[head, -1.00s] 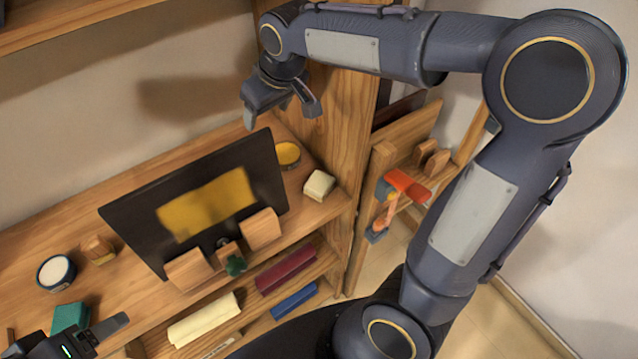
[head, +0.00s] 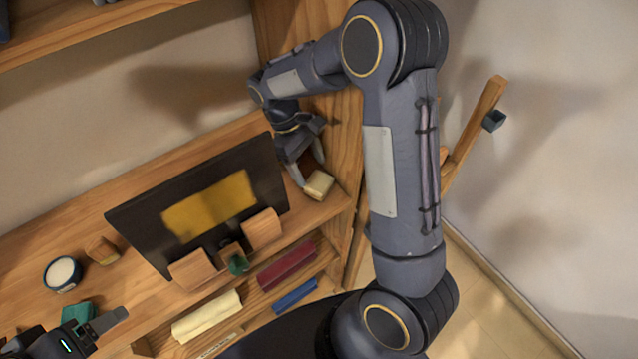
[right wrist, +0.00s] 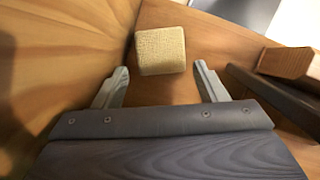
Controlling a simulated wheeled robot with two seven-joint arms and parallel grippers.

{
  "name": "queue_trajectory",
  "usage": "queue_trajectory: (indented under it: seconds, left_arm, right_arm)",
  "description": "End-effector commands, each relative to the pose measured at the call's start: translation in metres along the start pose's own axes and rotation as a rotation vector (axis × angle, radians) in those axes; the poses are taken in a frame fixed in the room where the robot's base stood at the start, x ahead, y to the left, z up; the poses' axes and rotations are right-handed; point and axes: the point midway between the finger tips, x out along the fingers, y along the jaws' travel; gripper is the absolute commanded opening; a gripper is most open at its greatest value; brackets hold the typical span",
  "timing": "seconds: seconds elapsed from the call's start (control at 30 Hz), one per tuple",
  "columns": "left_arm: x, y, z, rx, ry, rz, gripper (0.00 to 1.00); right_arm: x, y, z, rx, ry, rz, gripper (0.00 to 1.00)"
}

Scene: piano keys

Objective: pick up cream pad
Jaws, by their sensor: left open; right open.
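The cream pad (head: 319,185) is a small pale block on the wooden bench top near its right end, by the side panel. In the right wrist view the cream pad (right wrist: 160,50) lies just beyond the fingertips, roughly centred between them. My right gripper (head: 309,174) is open and empty, its fingers pointing down beside the pad. In the right wrist view the right gripper (right wrist: 165,80) shows both fingers apart, not around the pad. My left gripper (head: 105,325) is open at the lower left, far from the pad, beside a green block.
A dark panel with a yellow patch (head: 130,213) stands on wooden blocks (head: 262,230) left of the pad. A white-topped jar (head: 62,273), a wooden block (head: 103,250) and a green block (head: 78,313) are at left. Rolled cloths (head: 207,317) lie on the shelf below.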

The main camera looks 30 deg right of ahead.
Motion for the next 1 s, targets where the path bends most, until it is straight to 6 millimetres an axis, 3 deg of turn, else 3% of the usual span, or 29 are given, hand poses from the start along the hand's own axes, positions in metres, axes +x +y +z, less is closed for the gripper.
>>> queue_trajectory:
  seconds: [0.23,0.53,0.8,1.0]
  left_arm:
    - [-0.007,0.003,-0.004,0.000,0.000,0.000,0.71]
    - [-0.007,0.003,-0.004,0.000,0.000,0.000,0.71]
    - [-0.007,0.003,-0.004,0.000,0.000,0.000,0.71]
    - [-0.007,0.003,-0.004,0.000,0.000,0.000,0.71]
  right_arm:
    - [0.035,-0.002,0.001,0.002,-0.002,-0.002,0.65]
    - [0.043,-0.002,-0.001,0.001,0.002,0.000,0.65]
    - [0.043,-0.002,-0.001,0.001,0.003,0.000,0.33]
    - [0.043,-0.002,-0.001,0.001,0.003,0.000,0.29]
